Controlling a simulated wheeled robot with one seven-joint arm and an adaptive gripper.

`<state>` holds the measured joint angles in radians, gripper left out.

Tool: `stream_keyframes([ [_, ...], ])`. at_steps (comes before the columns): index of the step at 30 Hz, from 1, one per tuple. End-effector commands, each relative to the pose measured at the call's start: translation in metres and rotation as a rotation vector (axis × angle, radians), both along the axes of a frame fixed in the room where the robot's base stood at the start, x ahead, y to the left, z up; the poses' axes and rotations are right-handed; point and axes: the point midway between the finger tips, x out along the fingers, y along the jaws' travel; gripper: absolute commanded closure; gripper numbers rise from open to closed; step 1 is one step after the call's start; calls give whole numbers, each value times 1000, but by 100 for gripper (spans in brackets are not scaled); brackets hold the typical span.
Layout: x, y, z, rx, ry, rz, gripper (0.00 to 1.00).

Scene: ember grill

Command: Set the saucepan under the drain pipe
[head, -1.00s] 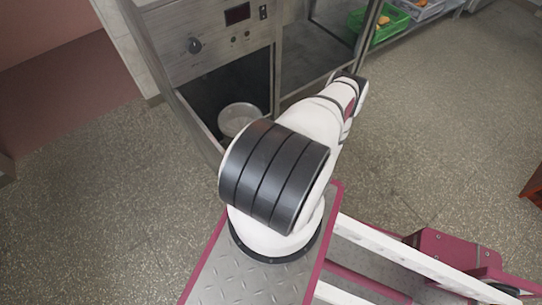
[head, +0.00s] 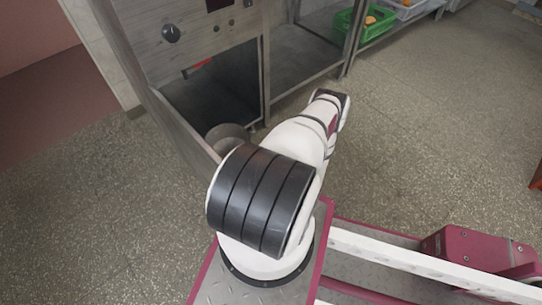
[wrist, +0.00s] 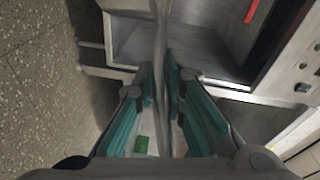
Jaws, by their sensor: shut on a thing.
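The saucepan (head: 226,135) shows in the head view as a pale grey round vessel at the open front of the metal cabinet's lower compartment, partly hidden behind my arm. In the wrist view my gripper (wrist: 163,88) has teal fingers closed on a thin grey metal bar (wrist: 161,40), which looks like the saucepan's handle. The head view hides my gripper behind the arm. A red part (head: 197,69) shows at the top of the compartment; a red bar (wrist: 251,11) also shows in the wrist view. I cannot clearly make out the drain pipe.
The steel cabinet (head: 145,65) has a knob and its dark lower compartment (head: 215,95) is open. To its right stands an open metal shelf frame (head: 305,80). A green crate (head: 352,24) holds orange items farther back. Speckled floor (head: 430,130) is clear at right.

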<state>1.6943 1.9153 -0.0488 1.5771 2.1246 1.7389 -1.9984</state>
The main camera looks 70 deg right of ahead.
Motion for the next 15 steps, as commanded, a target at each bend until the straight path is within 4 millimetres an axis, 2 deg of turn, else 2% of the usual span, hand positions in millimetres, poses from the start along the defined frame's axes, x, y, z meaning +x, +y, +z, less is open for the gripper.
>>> stream_keyframes([
  [15,46,-28,-5,-3,-7,1,100],
])
